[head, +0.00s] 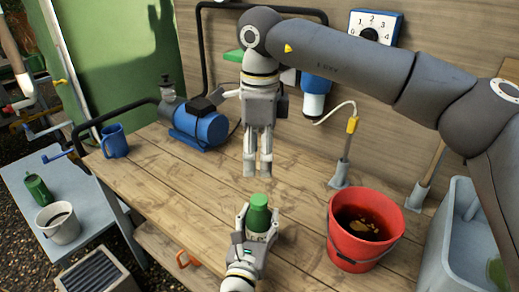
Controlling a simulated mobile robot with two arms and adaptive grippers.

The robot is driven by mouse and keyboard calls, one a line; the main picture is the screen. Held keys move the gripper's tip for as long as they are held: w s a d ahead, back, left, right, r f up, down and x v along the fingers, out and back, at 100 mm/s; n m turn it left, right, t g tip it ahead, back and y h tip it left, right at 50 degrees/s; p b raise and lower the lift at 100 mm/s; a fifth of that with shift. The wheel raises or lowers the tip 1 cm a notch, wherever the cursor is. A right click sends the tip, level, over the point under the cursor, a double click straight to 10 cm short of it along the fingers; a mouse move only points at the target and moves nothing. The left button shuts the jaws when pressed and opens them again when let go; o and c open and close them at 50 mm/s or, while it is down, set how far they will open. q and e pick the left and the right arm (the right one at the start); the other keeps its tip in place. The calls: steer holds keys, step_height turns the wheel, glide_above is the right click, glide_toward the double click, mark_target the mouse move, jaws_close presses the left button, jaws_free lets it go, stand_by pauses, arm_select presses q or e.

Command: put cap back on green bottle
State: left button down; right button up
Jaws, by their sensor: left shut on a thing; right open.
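My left gripper (258,236) is shut on a green bottle (258,215), held upright above the wooden bench near its front. The bottle's narrower green top (260,199) faces up; I cannot tell whether this is a cap or the bare neck. My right gripper (257,172) hangs pointing down, open and with nothing visible between its fingers. It is just above and behind the bottle, apart from it. No loose cap is clearly visible.
A red bucket (343,235) with brown liquid stands right of the bottle. A blue pump (198,125) and blue mug (115,141) stand at the back left. An upright spout (343,160) is behind the bucket. The bench (170,190) left of the bottle is clear.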

mark_target(259, 199)
steer(key=n, duration=0.4)
steer(key=shift+r, duration=0.3)
steer(key=shift+f, duration=0.15)
step_height(259, 199, down, 12)
steer(key=shift+r, duration=0.15)
stand_by(0.3)
steer(key=c, duration=1.3)
steer(key=m, duration=0.5)
steer(key=o, duration=1.2)
steer(key=shift+o, duration=0.2)
